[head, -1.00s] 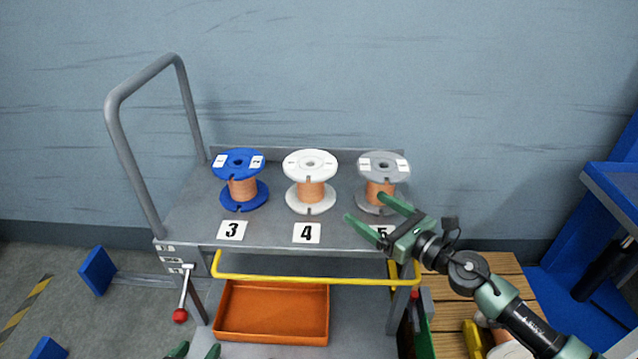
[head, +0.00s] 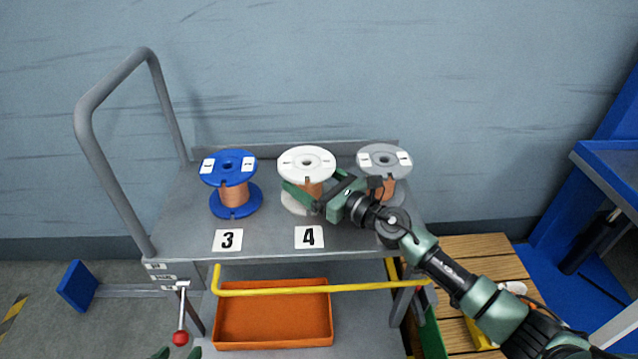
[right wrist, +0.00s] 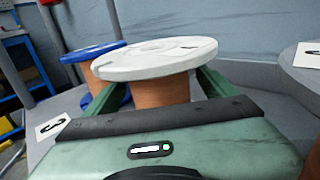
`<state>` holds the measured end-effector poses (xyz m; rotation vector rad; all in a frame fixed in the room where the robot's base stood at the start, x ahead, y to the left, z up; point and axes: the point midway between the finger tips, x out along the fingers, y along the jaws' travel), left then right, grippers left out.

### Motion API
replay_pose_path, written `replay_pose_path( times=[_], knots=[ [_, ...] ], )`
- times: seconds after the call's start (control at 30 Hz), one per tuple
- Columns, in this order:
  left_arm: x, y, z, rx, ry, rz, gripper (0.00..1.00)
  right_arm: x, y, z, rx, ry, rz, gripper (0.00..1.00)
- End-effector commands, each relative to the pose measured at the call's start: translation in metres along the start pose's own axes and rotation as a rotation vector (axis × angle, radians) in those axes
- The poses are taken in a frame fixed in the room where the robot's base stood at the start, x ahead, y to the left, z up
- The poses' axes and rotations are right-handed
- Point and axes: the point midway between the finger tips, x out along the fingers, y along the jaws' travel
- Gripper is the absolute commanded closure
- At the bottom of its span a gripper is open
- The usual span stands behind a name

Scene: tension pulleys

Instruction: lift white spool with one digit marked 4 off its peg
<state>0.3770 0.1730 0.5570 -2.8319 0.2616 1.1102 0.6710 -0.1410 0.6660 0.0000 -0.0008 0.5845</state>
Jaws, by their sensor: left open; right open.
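The white spool (head: 307,160), wound with copper wire, stands upright on the cart's shelf behind the card marked 4 (head: 309,237). My right gripper (head: 311,182) is open at the spool's winding, below the top flange. In the right wrist view the white top flange (right wrist: 140,62) sits above the open jaws, with one finger on each side of the copper winding (right wrist: 160,91). Whether the fingers touch it I cannot tell. The peg is hidden inside the spool.
A blue spool (head: 229,163) stands to the left behind card 3 (head: 227,240). A grey spool (head: 384,158) stands close on the right, partly behind my right arm. The cart has a grey handle (head: 112,82) at left, a yellow bar (head: 290,290) and an orange tray (head: 270,330) below.

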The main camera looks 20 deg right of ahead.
Motion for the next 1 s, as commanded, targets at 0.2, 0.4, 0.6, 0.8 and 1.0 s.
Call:
replay_pose_path(
  times=[0.2, 0.4, 0.6, 0.8, 1.0],
  knots=[
    [0.0002, 0.0001, -0.0011, 0.000, 0.005, 0.000, 0.55, 0.0049, 0.0004, -0.0005, 0.000, 0.001, 0.001, 0.14],
    [0.0003, 0.0001, -0.0010, 0.000, 0.005, 0.000, 0.55, 0.0045, 0.0004, -0.0005, 0.000, 0.001, 0.001, 0.33],
    [0.0003, 0.0001, -0.0010, 0.000, 0.005, 0.000, 0.55, 0.0044, 0.0003, -0.0004, 0.000, 0.001, 0.001, 0.89],
    [0.0000, 0.0006, -0.0017, 0.000, 0.005, 0.002, 0.55, 0.0047, -0.0001, 0.0024, 0.000, -0.003, 0.000, 1.00],
    [-0.0007, 0.0000, 0.0017, 0.000, -0.011, 0.000, 0.55, 0.0046, -0.0001, 0.0030, 0.000, -0.003, 0.000, 1.00]
  ],
)
